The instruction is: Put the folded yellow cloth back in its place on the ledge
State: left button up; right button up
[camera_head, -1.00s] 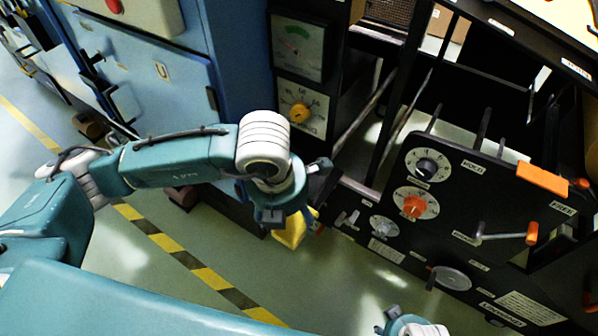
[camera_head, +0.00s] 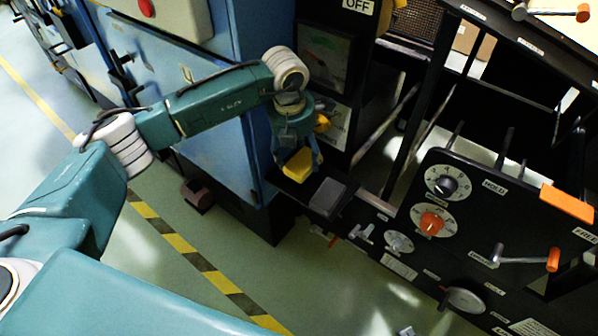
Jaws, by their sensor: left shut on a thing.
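The folded yellow cloth (camera_head: 297,165) hangs below my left gripper (camera_head: 300,158), which is shut on it. The gripper points down, and its fingers hide part of the cloth. The cloth is over or just in front of the left end of the dark ledge (camera_head: 290,187), at the foot of the dial panels. I cannot tell whether it touches the ledge. Only a small grey tip, probably of my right gripper (camera_head: 405,331), shows at the bottom edge, so its jaws cannot be read.
A dark grey block (camera_head: 328,197) sits on the ledge just right of the cloth. A yellow knob (camera_head: 322,123) is close behind my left gripper. The blue cabinet (camera_head: 228,150) stands to the left. The black control panel (camera_head: 465,215) with dials and an orange-tipped crank is at right.

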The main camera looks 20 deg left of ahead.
pick_arm(q)
jog(key=shift+s+f, duration=0.2)
jog(key=shift+f, duration=0.8)
notch_tip(320, 180, down, 5)
jog(key=shift+r+b, duration=0.15)
jog(key=shift+b, duration=0.2)
jog(key=shift+w, duration=0.15)
pick_arm(e)
jog(key=r, duration=0.3)
jog(key=shift+w+r, duration=0.1)
jog(key=shift+w, duration=0.2)
pick_arm(q)
jog(key=o, duration=0.7)
jog(key=shift+o, duration=0.2)
